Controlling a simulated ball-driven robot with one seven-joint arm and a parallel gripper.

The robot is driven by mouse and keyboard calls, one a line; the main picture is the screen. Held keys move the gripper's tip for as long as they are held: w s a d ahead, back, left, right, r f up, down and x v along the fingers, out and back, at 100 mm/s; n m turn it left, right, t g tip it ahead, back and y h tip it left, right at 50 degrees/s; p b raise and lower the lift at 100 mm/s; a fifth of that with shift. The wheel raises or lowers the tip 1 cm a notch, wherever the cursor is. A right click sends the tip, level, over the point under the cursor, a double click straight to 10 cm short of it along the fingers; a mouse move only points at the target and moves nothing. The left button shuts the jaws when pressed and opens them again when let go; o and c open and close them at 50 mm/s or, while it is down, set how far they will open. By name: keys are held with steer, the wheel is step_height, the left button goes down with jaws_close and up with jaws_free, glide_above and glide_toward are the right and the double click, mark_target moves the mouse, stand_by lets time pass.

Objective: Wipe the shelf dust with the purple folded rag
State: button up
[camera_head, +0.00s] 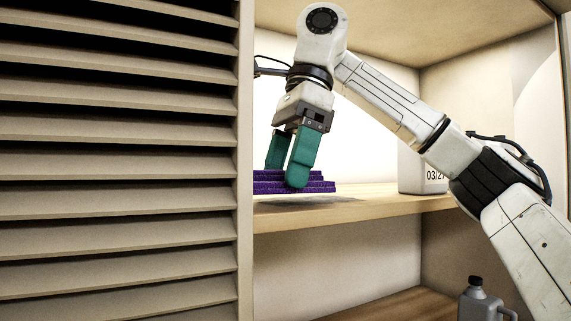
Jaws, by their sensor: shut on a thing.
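The purple folded rag (318,187) lies in a stepped stack on the wooden shelf (385,205), by the slatted panel. My gripper (284,180) has teal fingers and points down at the rag. Its fingers are shut on the rag, and the near finger covers part of it. A dark grey dust patch (322,203) lies on the shelf just in front of the rag, near the shelf's front edge. The rag's left end is cut off by the panel edge.
A slatted panel (120,160) fills the left side and hides the shelf behind it. A pale container (412,172) marked 03/27 stands on the shelf at right, partly behind my arm. A grey jug (478,303) with a black cap stands lower down.

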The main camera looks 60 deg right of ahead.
mark_target(348, 201)
steer(key=shift+f+b, duration=0.5)
steer(key=shift+f, duration=0.5)
steer(key=shift+s+d+r, duration=0.1)
steer(key=shift+d, duration=0.05)
steer(key=shift+s+d+r+p, duration=0.1)
steer(key=shift+s+d+p, duration=0.2)
steer(key=shift+d+p, duration=0.25)
steer(key=shift+s+d+f, duration=0.1)
steer(key=shift+s+d, duration=0.95)
steer(key=shift+d, duration=0.45)
steer(key=shift+s+d+f, duration=0.1)
steer(key=shift+s+d, duration=0.9)
steer(key=shift+d, duration=0.45)
steer(key=shift+s+d+f, duration=0.1)
steer(key=shift+s+d, duration=0.95)
steer(key=shift+d, duration=0.45)
steer(key=shift+w+a, duration=0.15)
